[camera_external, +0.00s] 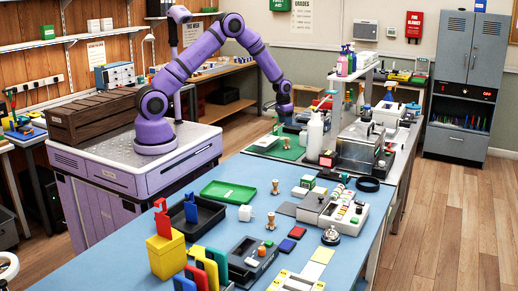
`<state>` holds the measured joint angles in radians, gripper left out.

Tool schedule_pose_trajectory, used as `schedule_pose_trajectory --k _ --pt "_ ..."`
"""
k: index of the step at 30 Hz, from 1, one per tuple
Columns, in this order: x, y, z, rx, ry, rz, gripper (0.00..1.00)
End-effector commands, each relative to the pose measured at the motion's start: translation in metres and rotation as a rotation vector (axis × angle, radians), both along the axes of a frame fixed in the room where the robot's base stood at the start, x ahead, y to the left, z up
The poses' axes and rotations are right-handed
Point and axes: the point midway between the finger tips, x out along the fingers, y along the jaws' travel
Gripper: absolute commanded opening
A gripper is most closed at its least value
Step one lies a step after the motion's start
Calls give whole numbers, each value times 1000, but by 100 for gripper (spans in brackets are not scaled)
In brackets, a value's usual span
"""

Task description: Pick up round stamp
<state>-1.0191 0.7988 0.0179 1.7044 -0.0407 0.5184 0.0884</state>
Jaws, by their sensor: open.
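Small wooden-handled pieces that look like stamps stand on the blue table (330,180). One stamp (275,187) stands beside the green tray (228,192). Another stamp (270,221) stands nearer the front, right of a white mug (245,213). My gripper (285,119) hangs at the end of the purple arm, beyond the far edge of the blue table, apart from the stamps. It is open, and I see nothing in it.
A black tray (190,215), a yellow box (166,256) and coloured upright holders crowd the table's left front. A grey-white keyed machine (332,208) and a bell (331,236) are on the right. A white bottle (315,135) stands near my gripper. Bare blue surface surrounds the stamps.

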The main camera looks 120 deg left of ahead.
Motion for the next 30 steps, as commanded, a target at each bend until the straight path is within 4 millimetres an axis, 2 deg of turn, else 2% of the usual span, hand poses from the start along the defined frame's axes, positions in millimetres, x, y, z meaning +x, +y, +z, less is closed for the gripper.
schedule_pose_trajectory --k 12,15,23,26,30 --pt "0 0 0 0 0 0 55" --pt "0 0 0 0 0 0 36" --pt "0 0 1 1 -1 0 36" --pt "1 1 14 4 -1 0 36" --pt "1 1 56 6 -3 -1 36"
